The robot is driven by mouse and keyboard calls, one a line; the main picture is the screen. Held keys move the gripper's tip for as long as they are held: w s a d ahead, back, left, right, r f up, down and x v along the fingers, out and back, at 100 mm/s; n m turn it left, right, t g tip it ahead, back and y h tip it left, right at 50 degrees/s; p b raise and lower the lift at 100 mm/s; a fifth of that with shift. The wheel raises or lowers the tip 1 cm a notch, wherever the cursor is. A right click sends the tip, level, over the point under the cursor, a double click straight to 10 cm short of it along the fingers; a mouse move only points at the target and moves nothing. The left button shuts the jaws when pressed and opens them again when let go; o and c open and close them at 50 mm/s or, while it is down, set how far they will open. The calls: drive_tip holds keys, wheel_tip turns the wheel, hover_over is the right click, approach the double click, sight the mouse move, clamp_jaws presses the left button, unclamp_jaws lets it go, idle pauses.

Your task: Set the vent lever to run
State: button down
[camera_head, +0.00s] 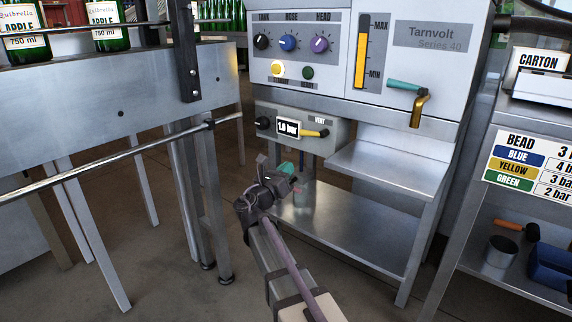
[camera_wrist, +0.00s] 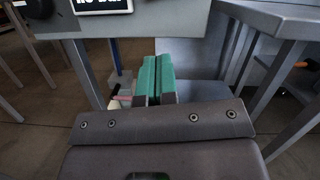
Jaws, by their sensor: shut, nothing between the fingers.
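The vent lever (camera_head: 313,133) is a small yellow handle on the grey lower panel (camera_head: 333,143) of the machine, below the word VENT. It lies roughly level and points to the right; no run mark is legible. My gripper (camera_head: 287,168) is below the lever and apart from it. Its teal fingers also show in the wrist view (camera_wrist: 152,80), pressed together and empty. The lever is not seen in the wrist view; only the lower part of the pressure display (camera_wrist: 100,5) shows there.
The display (camera_head: 288,127) reads 1.0 bar, beside a black knob (camera_head: 262,123). A steel side shelf (camera_head: 385,165) juts out at right. The bottle conveyor (camera_head: 120,95) stands at left.

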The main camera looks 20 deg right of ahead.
sight(302, 142)
drive_tip(key=w+d+r+p, duration=0.1)
drive_tip(key=d, duration=0.1)
drive_tip(key=w+d+r+p, duration=0.3)
drive_tip(key=w+d+r, duration=0.1)
drive_tip(key=d, duration=0.1)
drive_tip(key=shift+w+d+r+p, duration=0.1)
drive_tip(key=shift+w+p, duration=0.05)
drive_tip(key=shift+p, duration=0.25)
